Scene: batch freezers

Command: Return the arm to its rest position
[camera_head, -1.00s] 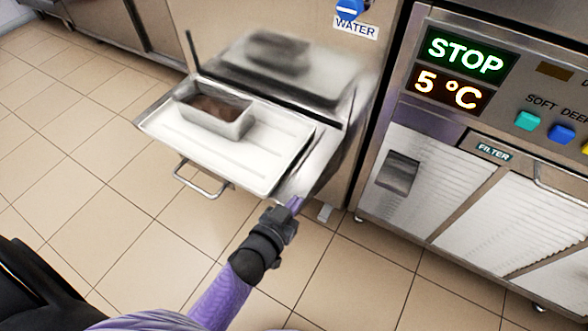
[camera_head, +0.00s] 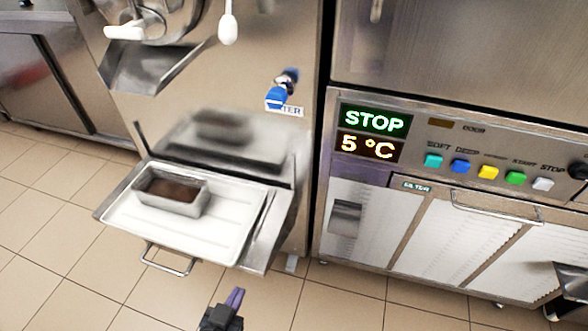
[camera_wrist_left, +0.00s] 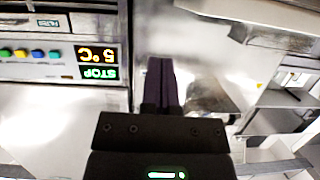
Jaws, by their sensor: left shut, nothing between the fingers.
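My left gripper (camera_head: 235,298) shows at the bottom of the head view, with purple fingers pressed together and nothing between them. It is below and to the right of the open drawer tray, apart from it, over the tiled floor. In the left wrist view the shut fingers (camera_wrist_left: 160,82) point at the front of the steel machine. My right gripper is in neither view. A metal pan (camera_head: 172,193) with brown contents sits on the white tray (camera_head: 215,232) of the pulled-out drawer.
The drawer handle (camera_head: 167,260) juts out in front. A blue water tap (camera_head: 278,96) is on the machine above the drawer. The tiled floor (camera_head: 60,285) at left is free.

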